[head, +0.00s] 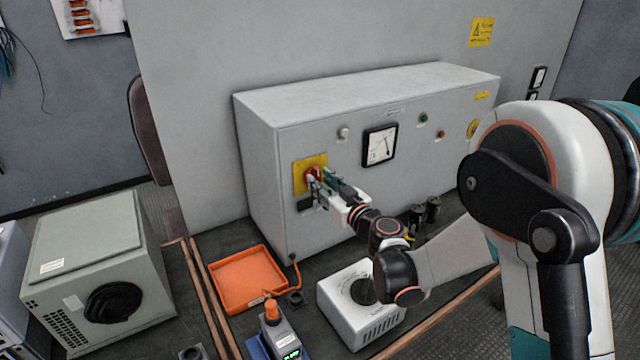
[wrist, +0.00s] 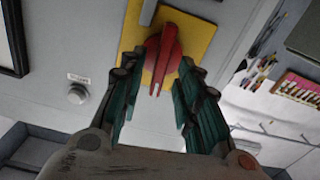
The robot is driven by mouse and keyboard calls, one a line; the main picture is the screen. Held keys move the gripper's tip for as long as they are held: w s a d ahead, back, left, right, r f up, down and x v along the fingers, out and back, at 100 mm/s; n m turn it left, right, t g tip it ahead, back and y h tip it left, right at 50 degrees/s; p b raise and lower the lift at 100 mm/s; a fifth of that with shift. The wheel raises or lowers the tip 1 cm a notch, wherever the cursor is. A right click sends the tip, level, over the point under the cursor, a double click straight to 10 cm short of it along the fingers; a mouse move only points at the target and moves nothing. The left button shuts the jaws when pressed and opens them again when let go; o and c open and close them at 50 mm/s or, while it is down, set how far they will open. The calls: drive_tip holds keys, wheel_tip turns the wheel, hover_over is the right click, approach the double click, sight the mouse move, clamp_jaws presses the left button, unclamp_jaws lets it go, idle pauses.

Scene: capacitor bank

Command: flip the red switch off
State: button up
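The red rotary switch (wrist: 162,55) is mounted on a yellow plate (wrist: 198,30) on the front of the grey cabinet. In the head view the red switch (head: 312,173) is partly hidden by my gripper (head: 318,186). In the wrist view my gripper (wrist: 156,88) is open, with one green-padded finger on each side of the red handle. The handle lies between the fingertips; I cannot tell whether either finger touches it.
The grey cabinet (head: 370,95) carries a dial meter (head: 380,145), small buttons and a knob (head: 343,132). Below it on the bench are an orange tray (head: 247,278), a white box with a dial (head: 345,318) and a handheld device (head: 283,340). A grey unit (head: 95,265) stands at the left.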

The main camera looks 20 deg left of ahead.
drive_tip(key=shift+w+a, duration=0.5)
drive_tip(key=shift+a, duration=0.05)
drive_tip(key=shift+c, duration=0.6)
clamp_jaws()
drive_tip(key=shift+s+a+f+n+b, duration=0.15)
drive_tip(key=shift+n+b, duration=0.4)
drive_tip(key=shift+n, duration=1.4)
drive_tip(key=shift+s+a+n+b, duration=0.1)
drive_tip(key=shift+n+b, duration=0.45)
drive_tip(key=shift+n, duration=1.4)
